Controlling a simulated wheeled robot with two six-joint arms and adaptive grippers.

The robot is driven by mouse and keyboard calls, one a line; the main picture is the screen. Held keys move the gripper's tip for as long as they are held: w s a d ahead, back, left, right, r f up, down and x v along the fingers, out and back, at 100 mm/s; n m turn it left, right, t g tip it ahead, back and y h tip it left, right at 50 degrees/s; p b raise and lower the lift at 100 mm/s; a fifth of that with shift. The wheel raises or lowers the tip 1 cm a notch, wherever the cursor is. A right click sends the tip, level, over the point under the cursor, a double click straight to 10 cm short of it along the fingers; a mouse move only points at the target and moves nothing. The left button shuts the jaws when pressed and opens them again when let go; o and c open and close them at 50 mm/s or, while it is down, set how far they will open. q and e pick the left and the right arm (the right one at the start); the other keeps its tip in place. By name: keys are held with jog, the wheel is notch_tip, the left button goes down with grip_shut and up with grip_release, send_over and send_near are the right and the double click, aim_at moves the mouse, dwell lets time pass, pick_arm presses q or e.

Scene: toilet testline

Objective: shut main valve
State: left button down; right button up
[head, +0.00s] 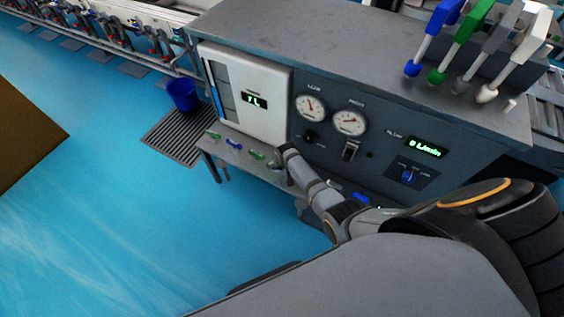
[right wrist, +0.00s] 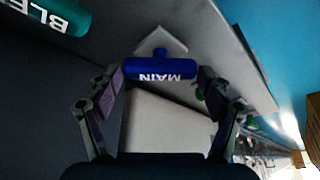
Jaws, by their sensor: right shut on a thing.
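The main valve handle (right wrist: 160,72) is a blue bar marked MAIN, seen upside down in the right wrist view. It lies crosswise between the fingers of my right gripper (right wrist: 160,80), which is shut on it with one finger at each end. In the head view my right arm comes in from the right and reaches to the front ledge of the grey test bench. The handle it holds is hidden there by the wrist. My left gripper is not in view.
A teal handle (right wrist: 52,14) marked BLE is close by in the wrist view. Gauges (head: 349,123) and a digital flow display (head: 426,147) sit above. A blue bucket (head: 183,95) stands left; the blue floor is open.

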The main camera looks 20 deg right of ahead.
jog(key=shift+a+m+h, duration=0.15)
jog(key=shift+m+h, duration=0.25)
jog(key=shift+m, duration=0.6)
jog(key=shift+f+m+g+h+b, duration=0.1)
jog(key=shift+m+g+h+b, duration=0.25)
jog(key=shift+m, duration=0.55)
jog(key=m+h+b, duration=0.1)
jog(key=m, duration=0.1)
jog(key=shift+w+m+g, duration=0.1)
jog(key=shift+m+g, duration=0.15)
jog(key=shift+m, duration=0.15)
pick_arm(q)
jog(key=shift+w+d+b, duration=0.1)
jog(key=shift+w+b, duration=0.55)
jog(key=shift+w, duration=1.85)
pick_arm(e)
jog(key=shift+a+m+g, duration=0.1)
jog(key=shift+m+g, duration=0.3)
jog(key=shift+m, duration=0.6)
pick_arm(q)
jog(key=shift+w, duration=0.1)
pick_arm(e)
jog(key=o, duration=1.1)
